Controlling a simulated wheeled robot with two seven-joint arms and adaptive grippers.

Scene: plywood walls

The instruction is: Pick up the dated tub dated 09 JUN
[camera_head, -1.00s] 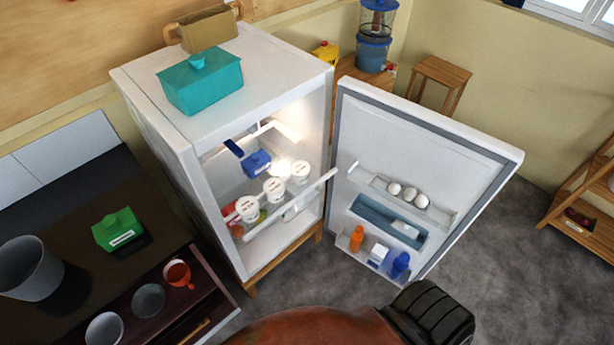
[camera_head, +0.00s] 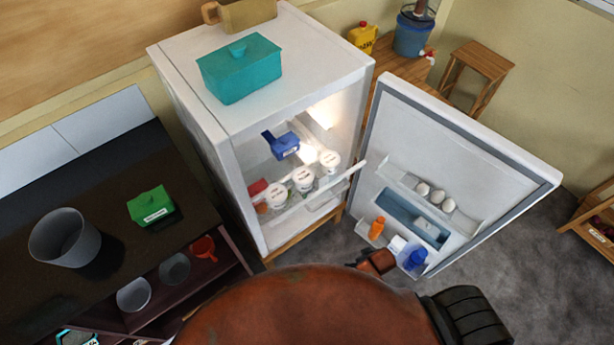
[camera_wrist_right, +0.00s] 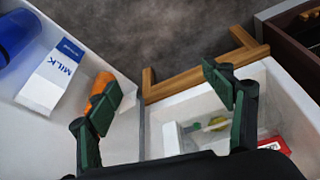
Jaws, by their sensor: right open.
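Three white tubs with printed lids stand in a row on a shelf in the open fridge (camera_head: 236,150): a left tub (camera_head: 277,196), a middle tub (camera_head: 303,180) and a right tub (camera_head: 329,161). Their dates are too small to read in the head view. My right gripper (camera_wrist_right: 162,94) is open and empty in the right wrist view, above the gap between the door shelf and the fridge body. No tub can be made out clearly there. My left gripper is not in view.
The fridge door (camera_head: 450,150) stands open, with eggs, an orange bottle (camera_wrist_right: 103,88), a milk carton (camera_wrist_right: 48,80) and a blue bottle (camera_wrist_right: 14,36) on its shelves. A blue container (camera_head: 284,145) sits behind the tubs. A counter (camera_head: 110,185) stands left of the fridge.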

